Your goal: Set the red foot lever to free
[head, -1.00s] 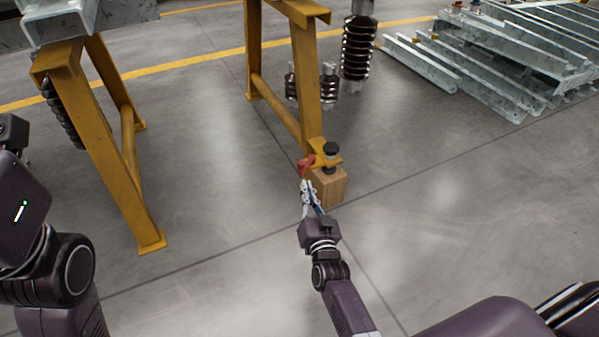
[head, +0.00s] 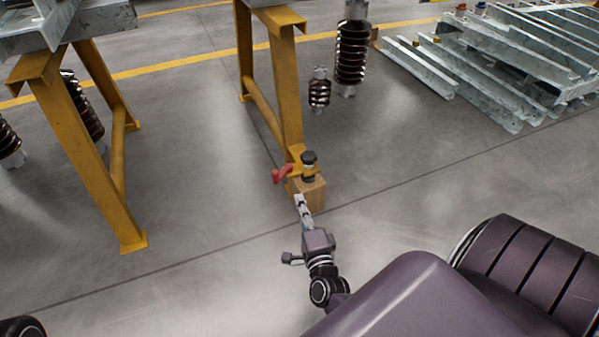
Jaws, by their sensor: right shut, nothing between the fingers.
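The red foot lever (head: 282,174) sticks out to the left at the foot of the right yellow trestle (head: 288,85), beside a black knob (head: 308,160). A wooden block (head: 311,194) stands under that foot. My right gripper (head: 299,198) is shut and empty. In the picture it lies just below the lever, in front of the block's left side. A small gap shows between its fingertips and the lever. My left gripper is out of view.
Another yellow trestle (head: 85,165) stands at the left, with grey steel beams (head: 85,22) on top. Dark ribbed insulators (head: 351,52) hang or stand behind. Galvanized steel profiles (head: 500,65) are stacked at the back right. The floor between the trestles is clear.

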